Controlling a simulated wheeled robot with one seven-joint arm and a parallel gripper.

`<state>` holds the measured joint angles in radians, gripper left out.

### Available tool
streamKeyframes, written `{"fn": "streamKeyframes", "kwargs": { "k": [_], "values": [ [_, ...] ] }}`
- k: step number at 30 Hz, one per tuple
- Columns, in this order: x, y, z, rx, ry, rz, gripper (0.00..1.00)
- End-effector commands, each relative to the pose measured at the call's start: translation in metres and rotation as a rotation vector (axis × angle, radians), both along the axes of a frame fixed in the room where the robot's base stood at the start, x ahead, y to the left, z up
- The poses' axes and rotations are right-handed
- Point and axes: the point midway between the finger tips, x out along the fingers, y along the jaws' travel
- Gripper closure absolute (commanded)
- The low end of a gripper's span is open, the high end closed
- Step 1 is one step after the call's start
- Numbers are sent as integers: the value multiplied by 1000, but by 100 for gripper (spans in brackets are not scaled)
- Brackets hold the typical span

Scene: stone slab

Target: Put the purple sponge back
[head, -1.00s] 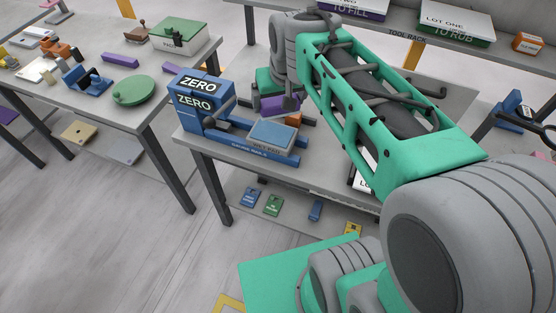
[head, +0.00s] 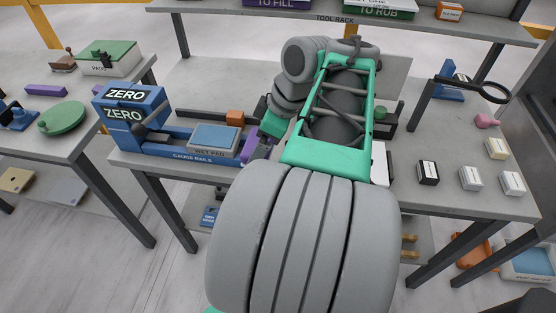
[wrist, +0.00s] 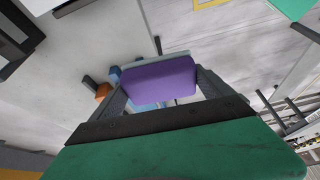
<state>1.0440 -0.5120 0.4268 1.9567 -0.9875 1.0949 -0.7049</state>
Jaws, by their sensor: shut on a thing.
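The purple sponge (wrist: 158,78) is a purple block between the two dark fingers of my gripper (wrist: 164,88) in the wrist view. The gripper is shut on it. In the head view the sponge (head: 251,147) shows as a small purple patch at the slab's front edge, just right of the wet pad (head: 214,138). It looks raised clear of the slab. My gripper (head: 262,146) is mostly hidden there by my own arm.
The blue gauge rails (head: 192,156) with the ZERO block (head: 127,106) stand left, an orange block (head: 234,118) behind the pad. A tool rack (head: 340,12) runs along the back. Small boxes (head: 470,178) stand at right. A side table (head: 75,140) is at far left.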

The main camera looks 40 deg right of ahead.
Motion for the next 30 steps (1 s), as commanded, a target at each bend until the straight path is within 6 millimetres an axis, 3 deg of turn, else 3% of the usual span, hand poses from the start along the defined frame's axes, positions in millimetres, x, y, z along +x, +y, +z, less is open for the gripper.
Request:
{"fn": "streamKeyframes", "kwargs": {
  "k": [2, 5, 8, 14, 18, 27, 30],
  "values": [
    [-16, -8, -8, -1, -1, 36, 54],
    [-22, -12, -9, 1, -1, 69, 54],
    [-11, -25, -17, 5, 1, 75, 54],
    [25, -70, -41, 6, 3, 73, 54],
    [44, -93, -72, 5, 2, 73, 54],
    [64, -118, -107, 2, 0, 71, 54],
    [63, -117, -125, 3, 2, 70, 54]
  ]
}}
